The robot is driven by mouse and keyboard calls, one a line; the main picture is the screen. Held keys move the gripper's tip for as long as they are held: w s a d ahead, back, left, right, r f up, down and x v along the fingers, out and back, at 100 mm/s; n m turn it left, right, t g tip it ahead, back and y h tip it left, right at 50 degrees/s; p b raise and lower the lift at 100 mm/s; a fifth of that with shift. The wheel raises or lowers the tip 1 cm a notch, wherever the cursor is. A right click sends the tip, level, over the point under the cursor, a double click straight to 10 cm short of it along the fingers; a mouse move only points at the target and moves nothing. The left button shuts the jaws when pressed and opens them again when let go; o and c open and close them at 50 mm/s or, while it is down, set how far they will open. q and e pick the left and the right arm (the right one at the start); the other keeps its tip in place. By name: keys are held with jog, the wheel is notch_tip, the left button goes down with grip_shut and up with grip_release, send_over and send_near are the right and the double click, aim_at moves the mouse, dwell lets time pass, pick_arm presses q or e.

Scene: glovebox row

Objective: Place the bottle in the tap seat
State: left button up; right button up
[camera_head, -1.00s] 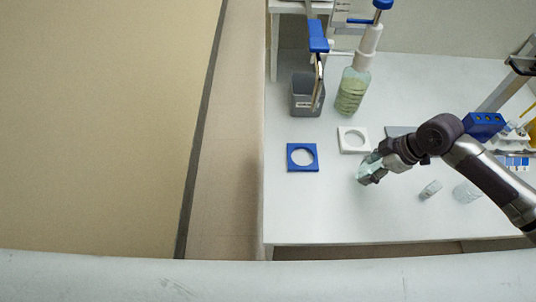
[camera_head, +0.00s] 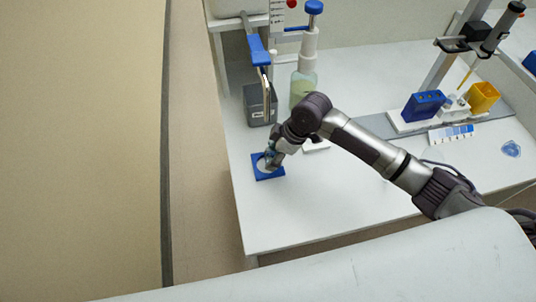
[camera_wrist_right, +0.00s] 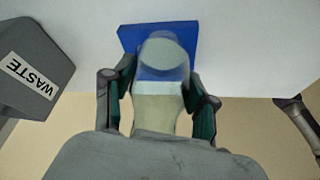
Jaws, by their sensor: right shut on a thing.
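In the right wrist view, my right gripper (camera_wrist_right: 160,88) is shut on a pale translucent bottle (camera_wrist_right: 160,78), with one finger on each side. The bottle's far end overlaps the blue seat (camera_wrist_right: 127,38) in that view. I cannot tell whether the bottle touches the seat or is held just above it. In the head view the gripper largely hides the bottle. My left gripper is not in view.
A grey waste bin (camera_head: 260,106) stands just behind the seat. A dispenser bottle with pale green liquid (camera_head: 302,87) stands beside it. A white seat (camera_head: 318,147) is partly hidden by my arm. A blue rack (camera_head: 424,105) and a yellow container (camera_head: 484,96) stand farther right.

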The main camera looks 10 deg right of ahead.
jog(key=shift+w+a+f, duration=0.2)
jog(key=shift+a+f, duration=0.05)
jog(key=shift+a, duration=0.2)
jog(key=shift+w+a+f, duration=0.2)
jog(key=shift+a, duration=0.25)
jog(key=shift+f, duration=0.25)
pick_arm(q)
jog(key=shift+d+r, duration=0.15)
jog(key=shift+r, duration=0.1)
pick_arm(e)
jog(key=shift+d, duration=0.1)
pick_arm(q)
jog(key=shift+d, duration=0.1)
pick_arm(e)
jog(key=shift+f, duration=0.15)
jog(key=o, duration=1.2)
